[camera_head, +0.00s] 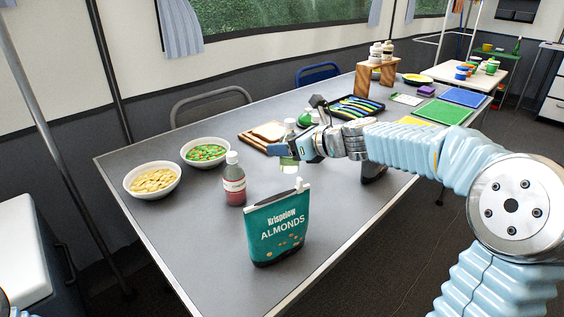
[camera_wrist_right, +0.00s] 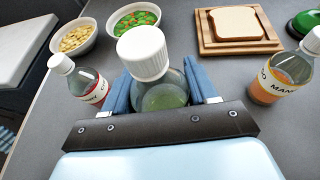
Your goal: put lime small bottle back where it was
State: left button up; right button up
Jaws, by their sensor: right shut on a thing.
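The lime small bottle (camera_wrist_right: 163,98) has a white cap and pale green liquid. In the right wrist view it stands between the two blue fingers of my right gripper (camera_wrist_right: 163,88), which is shut on it. In the head view my right gripper (camera_head: 287,152) is over the middle of the table, and a little pale green of the bottle (camera_head: 288,166) shows below the fingers. The gripper hides most of it there. I cannot tell whether its base touches the table. My left gripper is not in view.
A red bottle (camera_head: 234,184), the almonds bag (camera_head: 277,228) and two bowls (camera_head: 153,192) (camera_head: 206,164) stand to the left and front. An orange mango bottle (camera_wrist_right: 280,78) and a bread board (camera_wrist_right: 240,46) are close by. Bare grey table (camera_head: 185,235) lies at front left.

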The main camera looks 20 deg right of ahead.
jog(key=shift+w+f, duration=0.5)
jog(key=shift+f, duration=0.15)
jog(key=f, duration=0.1)
jog(key=f+b, duration=0.1)
jog(key=f, duration=0.1)
jog(key=shift+w, duration=0.3)
jog(key=shift+f+b, duration=0.3)
jog(key=shift+f, duration=0.1)
jog(key=o, duration=0.6)
jog(key=shift+f, duration=0.1)
jog(key=o, duration=0.4)
jog(key=shift+o, duration=0.2)
